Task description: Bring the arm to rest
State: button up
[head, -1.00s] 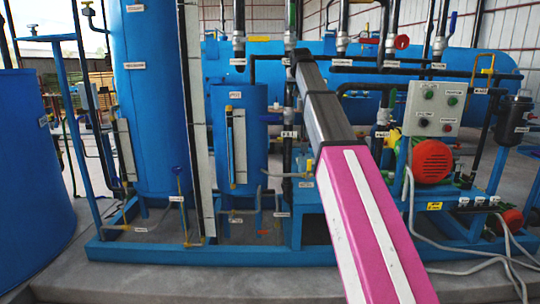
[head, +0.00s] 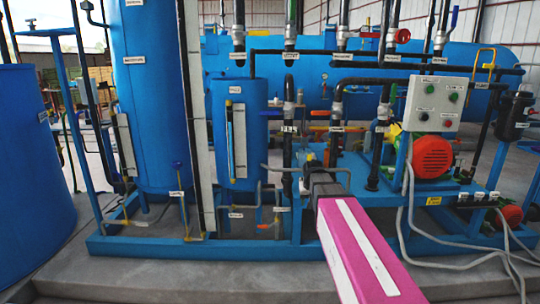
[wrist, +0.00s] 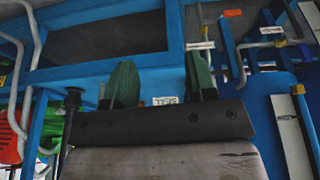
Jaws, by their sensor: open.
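My arm shows in the head view as a pink and white link with a short dark grey part beyond it, reaching toward the blue frame in the lower middle. My gripper's fingers cannot be made out in the head view. In the wrist view my gripper (wrist: 162,82) has two dark green fingers standing well apart with nothing between them. A small white label shows behind the gap, in front of the blue frame (wrist: 185,58). The wrist view looks upside down compared with the head view.
A small blue tank (head: 238,130) with a gauge stands left of the arm; a taller one (head: 155,100) is further left. A red motor (head: 432,158) and a grey control box (head: 437,104) are right. Dark vertical pipes (head: 288,150) stand close behind the arm. Open floor (head: 230,280) lies in front.

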jog(key=s+d+f+g, duration=0.1)
jog(key=s+f, duration=0.7)
jog(key=s, duration=0.2)
jog(key=s+d+f+g, duration=0.1)
jog(key=s+f+g, duration=0.1)
jog(key=s+f, duration=0.6)
jog(key=s, duration=0.2)
jog(key=shift+s+f+g, duration=0.25)
jog(key=shift+s+g, duration=0.05)
jog(key=shift+s, duration=0.1)
